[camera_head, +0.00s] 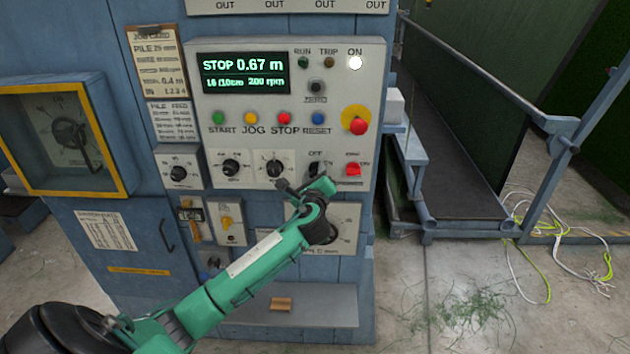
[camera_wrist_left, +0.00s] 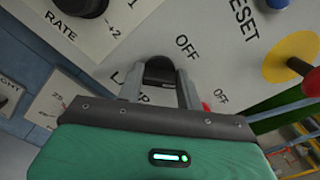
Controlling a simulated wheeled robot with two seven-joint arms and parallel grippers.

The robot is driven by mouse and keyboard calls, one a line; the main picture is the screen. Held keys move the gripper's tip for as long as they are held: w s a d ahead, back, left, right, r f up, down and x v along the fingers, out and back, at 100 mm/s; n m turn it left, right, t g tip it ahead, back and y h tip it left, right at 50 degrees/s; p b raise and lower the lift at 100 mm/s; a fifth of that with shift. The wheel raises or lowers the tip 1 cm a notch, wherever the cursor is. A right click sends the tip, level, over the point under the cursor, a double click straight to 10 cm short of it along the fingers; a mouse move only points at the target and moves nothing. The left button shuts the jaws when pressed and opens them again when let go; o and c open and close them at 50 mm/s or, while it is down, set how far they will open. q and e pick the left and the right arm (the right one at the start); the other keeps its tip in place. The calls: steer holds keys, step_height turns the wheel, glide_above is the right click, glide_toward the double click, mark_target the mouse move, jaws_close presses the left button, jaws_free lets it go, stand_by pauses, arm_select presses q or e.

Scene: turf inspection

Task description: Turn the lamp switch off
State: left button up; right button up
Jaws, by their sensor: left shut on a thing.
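The lamp switch (camera_head: 315,169) is a small black knob on the grey control panel, under an OFF label and left of a red switch. It also shows in the left wrist view (camera_wrist_left: 159,70), with OFF printed beside it and a partly covered lamp label. My left gripper (camera_head: 312,182) reaches up to it from below. In the left wrist view my left gripper's fingers (camera_wrist_left: 160,80) are shut on the knob, one on each side. The fingers hide part of the knob, so its exact setting is hard to read. My right gripper is not in view.
A red switch (camera_head: 352,169) sits close to the right. A red emergency button (camera_head: 358,126) on a yellow disc is above it. Black dials (camera_head: 231,167) lie to the left. The ON light (camera_head: 355,63) is lit white. The display (camera_head: 243,72) reads STOP 0.67 m.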

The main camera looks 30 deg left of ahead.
arm_select(q)
steer(key=n+b, duration=0.1)
steer(key=n, duration=0.1)
steer(key=n+b, duration=0.2)
steer(key=n, duration=0.1)
steer(key=shift+f+n, duration=0.3)
steer(key=shift+n+b, duration=0.7)
steer(key=shift+n, duration=0.4)
steer(key=shift+n+b, duration=0.45)
steer(key=shift+n, duration=0.55)
steer(key=o, duration=1)
steer(key=shift+r, duration=0.1)
steer(key=shift+s, duration=0.15)
